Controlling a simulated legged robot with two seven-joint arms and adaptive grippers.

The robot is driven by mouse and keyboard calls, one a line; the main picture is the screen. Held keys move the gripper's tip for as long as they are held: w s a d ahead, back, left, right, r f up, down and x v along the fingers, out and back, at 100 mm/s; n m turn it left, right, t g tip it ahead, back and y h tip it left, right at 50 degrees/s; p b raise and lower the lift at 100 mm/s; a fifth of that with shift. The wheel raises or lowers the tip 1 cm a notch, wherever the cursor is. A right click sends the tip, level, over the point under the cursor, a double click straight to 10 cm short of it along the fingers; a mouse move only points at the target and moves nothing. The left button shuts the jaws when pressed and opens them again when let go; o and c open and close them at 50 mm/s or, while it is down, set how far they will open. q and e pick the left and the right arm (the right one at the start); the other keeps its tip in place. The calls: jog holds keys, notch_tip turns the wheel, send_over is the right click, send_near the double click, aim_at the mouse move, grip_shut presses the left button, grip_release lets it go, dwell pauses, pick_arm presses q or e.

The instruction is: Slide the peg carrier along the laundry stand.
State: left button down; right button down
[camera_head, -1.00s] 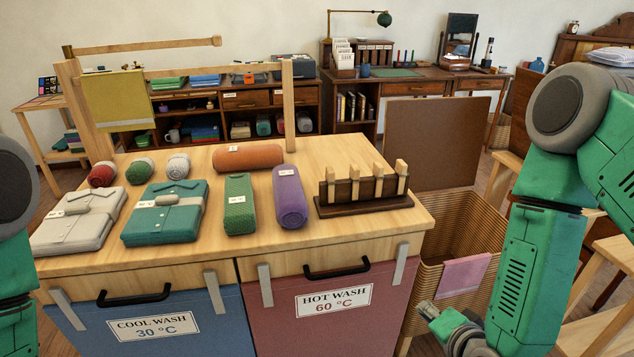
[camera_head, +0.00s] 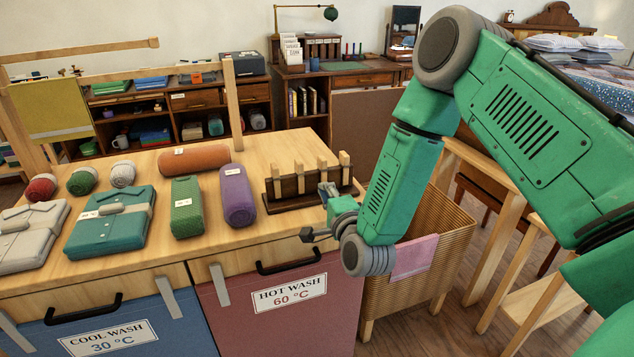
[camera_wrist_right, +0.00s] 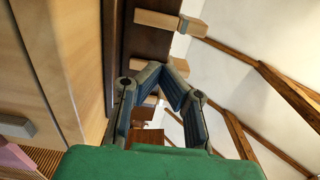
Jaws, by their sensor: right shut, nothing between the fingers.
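The peg carrier (camera_head: 290,199) is a dark brown wooden rack with several upright pale pegs, near the right end of the laundry stand's wooden top (camera_head: 205,247). My right gripper (camera_head: 325,188) is at the front right end of the carrier, its fingers pointing up and toward it. I cannot tell whether they touch. In the right wrist view the fingertips (camera_wrist_right: 178,66) meet with nothing between them, and the dark carrier (camera_wrist_right: 147,42) with its pale pegs shows just beyond. My left gripper is not in view.
Purple (camera_head: 237,196), green (camera_head: 186,207) and orange (camera_head: 193,159) rolls lie left of the carrier. Folded teal (camera_head: 108,232) and grey (camera_head: 28,238) garments lie further left. A wicker basket (camera_head: 440,262) with a pink cloth (camera_head: 413,258) stands right of the stand.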

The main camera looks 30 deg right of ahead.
aim_at(315, 176)
jog(key=x, duration=0.3)
jog(key=shift+w+d, duration=0.1)
jog(key=shift+w, duration=0.6)
